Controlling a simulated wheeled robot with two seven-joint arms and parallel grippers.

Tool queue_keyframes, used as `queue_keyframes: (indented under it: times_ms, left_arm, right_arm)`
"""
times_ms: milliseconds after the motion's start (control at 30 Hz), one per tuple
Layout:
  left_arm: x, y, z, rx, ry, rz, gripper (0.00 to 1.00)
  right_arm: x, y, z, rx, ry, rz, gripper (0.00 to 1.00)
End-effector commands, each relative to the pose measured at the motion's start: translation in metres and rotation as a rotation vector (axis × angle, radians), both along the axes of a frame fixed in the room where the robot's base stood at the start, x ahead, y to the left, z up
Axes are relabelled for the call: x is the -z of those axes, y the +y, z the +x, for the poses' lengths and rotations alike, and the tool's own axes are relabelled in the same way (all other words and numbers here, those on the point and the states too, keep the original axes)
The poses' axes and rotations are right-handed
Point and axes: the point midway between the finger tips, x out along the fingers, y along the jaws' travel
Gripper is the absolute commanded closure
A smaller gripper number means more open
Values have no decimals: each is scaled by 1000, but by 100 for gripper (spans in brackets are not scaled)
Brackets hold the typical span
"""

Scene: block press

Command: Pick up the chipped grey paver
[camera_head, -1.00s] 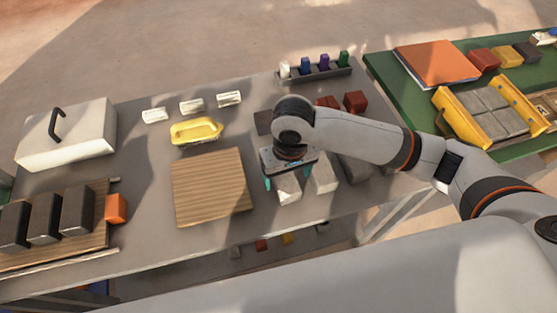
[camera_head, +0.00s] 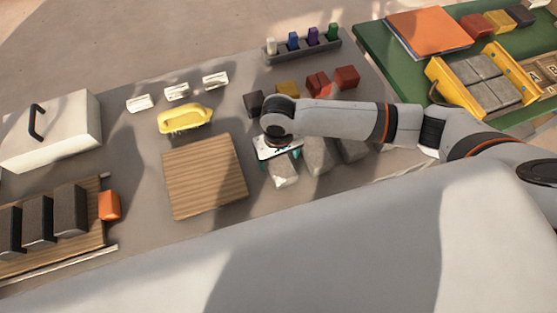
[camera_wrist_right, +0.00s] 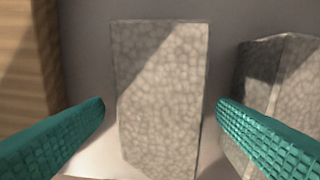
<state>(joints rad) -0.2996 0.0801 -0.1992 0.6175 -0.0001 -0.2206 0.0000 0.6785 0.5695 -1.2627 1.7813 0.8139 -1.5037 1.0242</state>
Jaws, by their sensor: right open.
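My right gripper (camera_head: 280,161) is open above the work table, with nothing between its teal fingers. In the right wrist view its fingers (camera_wrist_right: 160,112) stand on either side of a mottled grey paver (camera_wrist_right: 160,85), apart from it. This paver is the left one of a row of grey pavers and shows in the head view (camera_head: 284,175), partly under the gripper. A second grey paver (camera_wrist_right: 285,75) to its right has an uneven, angled upper edge; it also shows in the head view (camera_head: 318,158). I cannot tell surely which one is chipped. My left gripper is out of view.
A wooden board (camera_head: 205,176) lies left of the gripper, with a yellow-handled tool (camera_head: 186,119) behind. Dark, yellow and red blocks (camera_head: 346,77) stand beyond my arm. A third grey paver (camera_head: 353,150) is partly hidden by it. A green table (camera_head: 375,48) stands at right.

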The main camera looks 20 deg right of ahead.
Motion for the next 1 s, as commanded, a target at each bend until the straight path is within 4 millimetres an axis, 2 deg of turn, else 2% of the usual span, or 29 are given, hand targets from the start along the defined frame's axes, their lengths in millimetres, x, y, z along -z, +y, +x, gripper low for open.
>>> queue_keyframes:
  times_ms: [100, 200, 467, 900, 933, 1000]
  left_arm:
    - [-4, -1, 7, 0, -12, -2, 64]
    - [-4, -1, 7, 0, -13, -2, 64]
    - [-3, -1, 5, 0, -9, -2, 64]
    - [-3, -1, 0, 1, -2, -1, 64]
    - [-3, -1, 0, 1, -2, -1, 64]
    - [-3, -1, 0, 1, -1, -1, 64]
  right_arm:
    - [16, 0, 0, 1, 2, 0, 20]
    - [24, 0, 0, 0, 0, 0, 20]
    - [26, 0, 0, -1, -1, 0, 22]
    - [26, -1, 0, -1, -1, 0, 94]
    - [26, -1, 0, 0, -1, 0, 97]
    - [24, 0, 1, -1, -4, 2, 97]
